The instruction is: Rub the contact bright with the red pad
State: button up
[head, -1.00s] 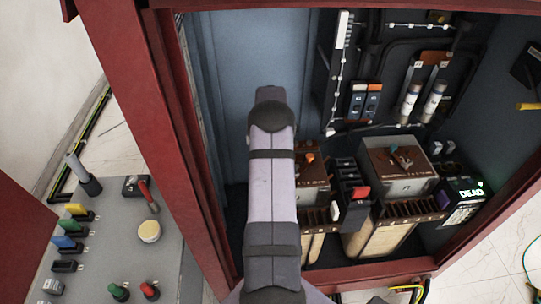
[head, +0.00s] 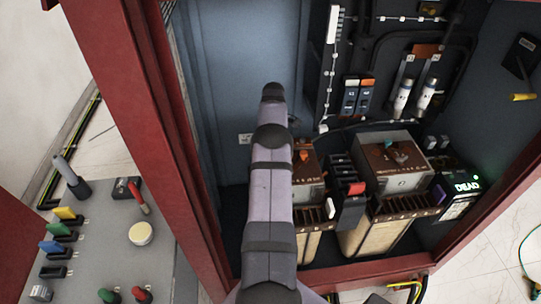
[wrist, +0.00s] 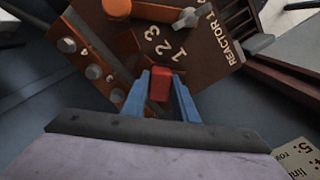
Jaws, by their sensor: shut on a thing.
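In the wrist view my gripper (wrist: 160,88) has two blue fingers shut on a small red pad (wrist: 160,83). The pad is over the brown top plate of Reactor 1 (wrist: 205,50), just below its printed 1, 2, 3. I cannot tell whether the pad touches the plate. A grey pointed lever (wrist: 188,18) and an orange knob (wrist: 117,7) are on the reactor. Grey round studs (wrist: 93,72) line an orange-brown strip to the left; which part is the contact is unclear. In the head view my arm hides the gripper and pad; part of Reactor 1 (head: 307,172) shows beside it.
The red cabinet frame (head: 150,130) borders the opening. A second reactor (head: 398,158), a black unit with a red switch (head: 350,190) and a box lit DEAD (head: 465,187) stand right. A grey panel (head: 95,265) with coloured parts is outside left.

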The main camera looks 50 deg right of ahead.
jog(key=shift+d, duration=0.5)
jog(key=shift+a+p, duration=1.15)
jog(key=shift+a, duration=2.05)
jog(key=shift+w+a+f, duration=0.1)
jog(key=shift+a, duration=0.05)
jog(key=shift+d+b, duration=1.25)
jog(key=shift+d, duration=2.1)
jog(key=shift+a+p, duration=0.75)
jog(key=shift+a, duration=2.65)
notch_tip(320, 180, up, 3)
jog(key=shift+d+r+p, duration=0.1)
jog(key=shift+d+p, duration=0.05)
jog(key=shift+p, duration=0.45)
jog(key=shift+r+p, duration=1.8)
jog(key=shift+r, duration=0.95)
